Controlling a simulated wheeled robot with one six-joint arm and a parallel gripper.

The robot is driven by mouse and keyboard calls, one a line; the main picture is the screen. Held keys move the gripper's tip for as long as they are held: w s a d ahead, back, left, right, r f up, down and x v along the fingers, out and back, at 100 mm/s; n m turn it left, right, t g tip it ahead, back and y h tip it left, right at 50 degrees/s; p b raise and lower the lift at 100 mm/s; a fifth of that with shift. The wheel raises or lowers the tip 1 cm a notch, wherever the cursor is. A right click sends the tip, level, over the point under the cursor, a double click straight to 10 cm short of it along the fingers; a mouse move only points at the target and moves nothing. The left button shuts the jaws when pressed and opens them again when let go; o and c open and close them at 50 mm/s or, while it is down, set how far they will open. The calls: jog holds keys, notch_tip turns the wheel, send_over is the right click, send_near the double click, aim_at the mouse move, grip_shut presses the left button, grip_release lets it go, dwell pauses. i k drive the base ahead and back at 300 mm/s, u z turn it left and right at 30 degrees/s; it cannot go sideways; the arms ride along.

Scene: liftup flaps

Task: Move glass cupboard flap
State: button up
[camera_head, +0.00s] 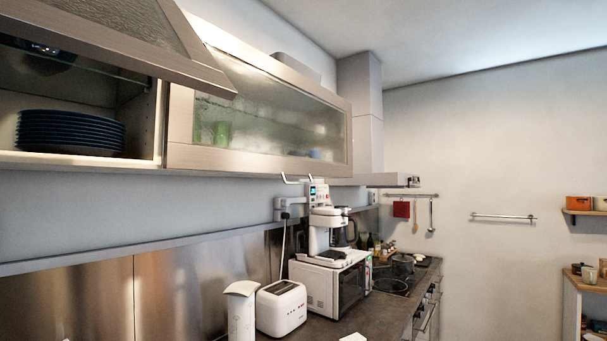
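Two glass cupboard flaps show in the head view. The left flap (120,38), with a metal-coloured frame and textured glass, is raised at a slant, so its compartment is open below. The right flap (262,115) has the same frame with frosted glass and looks closed. A pale bar, seemingly its handle (297,181), sticks out below its lower edge. Green and blue items show dimly through the glass. The hinge side of the left flap is cut off by the picture's top edge. My gripper is not in view.
Dark blue plates (70,132) are stacked in the open compartment. Below stand a toaster (281,308), a white microwave (325,284) with a coffee maker (331,232) on it, and a white upright object (240,312). A range hood (378,180) adjoins the cupboard's right end.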

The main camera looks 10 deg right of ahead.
aim_at(279, 120)
jog(key=z, duration=1.45)
jog(key=i, duration=2.2)
jog(key=u, duration=2.55)
